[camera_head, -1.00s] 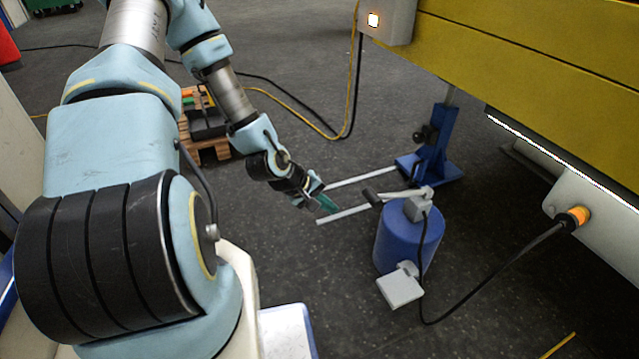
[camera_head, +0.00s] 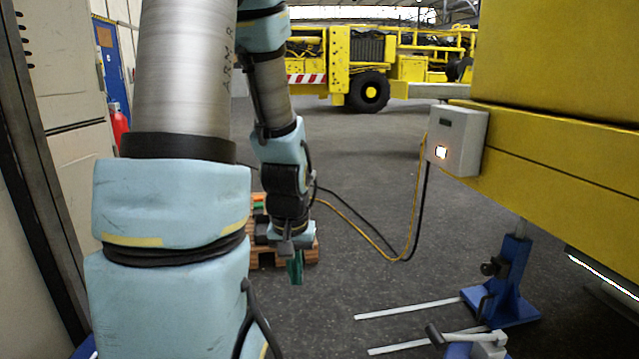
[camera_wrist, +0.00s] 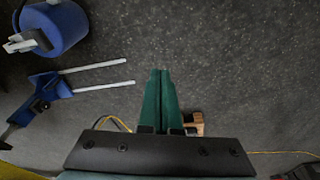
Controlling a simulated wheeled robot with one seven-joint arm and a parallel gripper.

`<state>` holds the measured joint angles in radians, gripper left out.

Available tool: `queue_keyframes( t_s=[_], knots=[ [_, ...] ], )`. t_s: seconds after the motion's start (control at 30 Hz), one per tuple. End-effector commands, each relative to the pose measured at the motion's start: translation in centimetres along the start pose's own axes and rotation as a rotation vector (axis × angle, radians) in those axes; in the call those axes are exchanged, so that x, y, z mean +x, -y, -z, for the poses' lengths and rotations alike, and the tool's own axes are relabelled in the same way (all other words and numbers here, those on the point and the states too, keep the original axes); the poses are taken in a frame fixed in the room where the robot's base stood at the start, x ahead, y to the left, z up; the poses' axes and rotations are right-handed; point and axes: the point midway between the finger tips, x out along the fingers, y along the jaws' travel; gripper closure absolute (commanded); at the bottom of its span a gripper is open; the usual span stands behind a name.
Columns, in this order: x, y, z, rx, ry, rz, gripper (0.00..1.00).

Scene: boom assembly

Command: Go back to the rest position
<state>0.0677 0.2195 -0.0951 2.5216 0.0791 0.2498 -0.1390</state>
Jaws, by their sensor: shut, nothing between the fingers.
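My gripper (camera_head: 295,268) hangs below my arm in the head view, with its green fingers pointing down. In the wrist view the two green fingers of my gripper (camera_wrist: 160,75) lie side by side, shut, with nothing between them. Dark floor shows beyond the fingertips. My arm bends down from the upper left of the head view.
A blue stand (camera_head: 505,290) with two pale floor bars is at lower right, beside a partly cut-off blue drum (camera_head: 458,350). A yellow boom (camera_head: 560,150) with a grey box (camera_head: 457,138) and hanging cables is right. A wooden pallet (camera_head: 305,248) stands behind my gripper.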

Motion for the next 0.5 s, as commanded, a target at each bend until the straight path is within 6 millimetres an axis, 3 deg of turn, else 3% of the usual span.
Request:
queue_keyframes(
  t_s=[0.3, 0.5],
  knots=[
    [-6.3, 1.6, -2.5, 0.005, 0.01, 0.005, 1.0],
    [-10.3, 1.5, -1.8, 0.005, 0.014, 0.006, 1.0]
  ],
)
